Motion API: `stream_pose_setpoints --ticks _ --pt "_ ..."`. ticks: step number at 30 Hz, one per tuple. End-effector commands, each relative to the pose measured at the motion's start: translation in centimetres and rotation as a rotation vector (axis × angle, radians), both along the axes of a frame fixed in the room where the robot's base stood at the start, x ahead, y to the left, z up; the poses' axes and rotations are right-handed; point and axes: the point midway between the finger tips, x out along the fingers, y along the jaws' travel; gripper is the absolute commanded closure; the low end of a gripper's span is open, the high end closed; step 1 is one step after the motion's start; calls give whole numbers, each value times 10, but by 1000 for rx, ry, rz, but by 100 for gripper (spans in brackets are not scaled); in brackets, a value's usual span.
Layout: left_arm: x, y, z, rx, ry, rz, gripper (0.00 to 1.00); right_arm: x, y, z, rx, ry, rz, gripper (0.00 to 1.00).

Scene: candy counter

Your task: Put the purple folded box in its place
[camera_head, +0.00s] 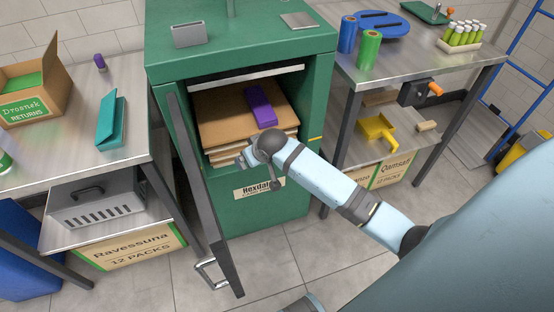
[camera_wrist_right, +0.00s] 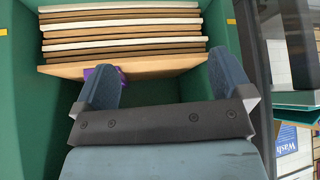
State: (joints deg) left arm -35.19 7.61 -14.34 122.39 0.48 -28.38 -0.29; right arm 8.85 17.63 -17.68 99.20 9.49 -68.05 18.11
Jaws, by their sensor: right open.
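The purple folded box (camera_head: 260,105) lies on top of a stack of brown and white sheets (camera_head: 222,118) inside the open green cabinet (camera_head: 162,70). My right gripper (camera_head: 241,159) is at the front of the cabinet opening, below and in front of the box, and holds nothing. In the right wrist view, its two fingers (camera_wrist_right: 163,60) are spread wide in front of the stack (camera_wrist_right: 120,38). A bit of the purple box (camera_wrist_right: 122,75) shows there, mostly hidden behind the left finger. My left gripper is not in view.
The cabinet door (camera_head: 205,185) stands open on the left. The left table holds a cardboard returns box (camera_head: 50,92), a teal folded item (camera_head: 109,128) and a small purple item (camera_head: 99,62). The right table holds blue (camera_head: 348,35) and green (camera_head: 368,50) rolls.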

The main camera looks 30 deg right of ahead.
Motion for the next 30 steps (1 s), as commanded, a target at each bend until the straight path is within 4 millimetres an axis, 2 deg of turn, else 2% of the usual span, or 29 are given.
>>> stream_pose_setpoints --ticks 1,6,12,15,18,21,30 --pt "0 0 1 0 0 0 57 -30 20 -7 27 -44 48 2" --pt "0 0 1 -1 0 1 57 -114 62 -18 87 -189 155 2" --pt "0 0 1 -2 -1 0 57 -204 84 -26 112 -305 206 2" --pt "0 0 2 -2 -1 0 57 -234 88 -22 111 -348 213 2" --pt "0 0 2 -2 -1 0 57 -251 90 -19 108 -376 217 2" --pt "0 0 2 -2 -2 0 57 -259 91 -17 104 -389 220 2" --pt "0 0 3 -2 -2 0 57 -259 91 -15 104 -391 220 2"
